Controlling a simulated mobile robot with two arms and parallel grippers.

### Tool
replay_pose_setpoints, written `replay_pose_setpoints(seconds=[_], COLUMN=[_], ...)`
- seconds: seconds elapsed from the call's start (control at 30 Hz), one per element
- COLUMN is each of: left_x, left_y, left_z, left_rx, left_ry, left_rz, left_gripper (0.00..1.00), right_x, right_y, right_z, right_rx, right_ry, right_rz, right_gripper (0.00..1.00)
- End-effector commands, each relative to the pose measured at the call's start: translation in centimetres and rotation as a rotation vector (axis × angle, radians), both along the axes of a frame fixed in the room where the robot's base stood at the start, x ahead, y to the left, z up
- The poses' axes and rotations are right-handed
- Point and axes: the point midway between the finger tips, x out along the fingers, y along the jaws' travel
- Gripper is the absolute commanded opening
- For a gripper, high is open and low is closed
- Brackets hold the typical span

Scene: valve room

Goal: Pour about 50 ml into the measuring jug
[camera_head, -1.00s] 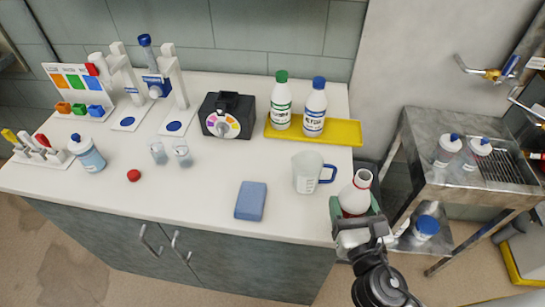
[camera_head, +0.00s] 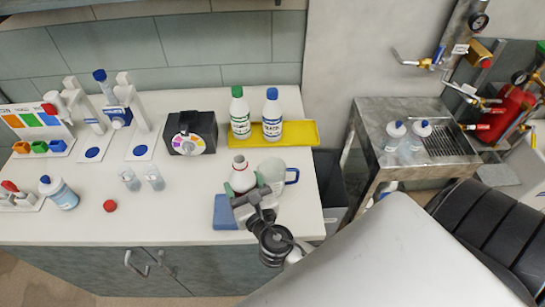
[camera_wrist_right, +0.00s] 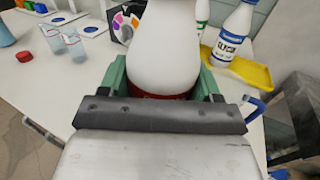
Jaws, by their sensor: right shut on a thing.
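The white bottle (camera_head: 243,181) has an open mouth with a red ring inside and looks roughly upright. My right gripper (camera_head: 250,200) is shut on it, with green fingers around its lower part; the bottle also fills the middle of the right wrist view (camera_wrist_right: 168,45). The clear measuring jug (camera_head: 272,170) with a blue handle stands on the worktop just right of the bottle, partly hidden by bottle and gripper. Only its blue handle (camera_wrist_right: 256,104) shows clearly in the wrist view. I cannot tell the jug's liquid level. My left gripper is not in view.
A blue sponge (camera_head: 225,213) lies beside the gripper. A yellow tray (camera_head: 300,134) with a green-capped bottle (camera_head: 240,115) and blue-capped bottle (camera_head: 272,117) stands behind the jug. A red cap (camera_head: 110,206) and two small beakers (camera_head: 153,178) are left. The front middle worktop is clear.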

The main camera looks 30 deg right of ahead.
Motion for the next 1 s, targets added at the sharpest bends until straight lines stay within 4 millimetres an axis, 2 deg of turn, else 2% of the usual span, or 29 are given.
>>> replay_pose_setpoints(seconds=[0.47, 1.0], left_x=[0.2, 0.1], left_y=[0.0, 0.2], left_z=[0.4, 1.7], left_rx=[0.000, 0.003], left_ry=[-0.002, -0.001], left_rz=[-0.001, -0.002], left_gripper=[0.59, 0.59], right_x=[0.1, 0.1], right_y=[0.0, -0.2], right_z=[0.2, 0.6], right_rx=[0.025, 0.307], right_ry=[0.004, 0.063], right_rz=[-0.002, -0.002], right_gripper=[0.30, 0.30])
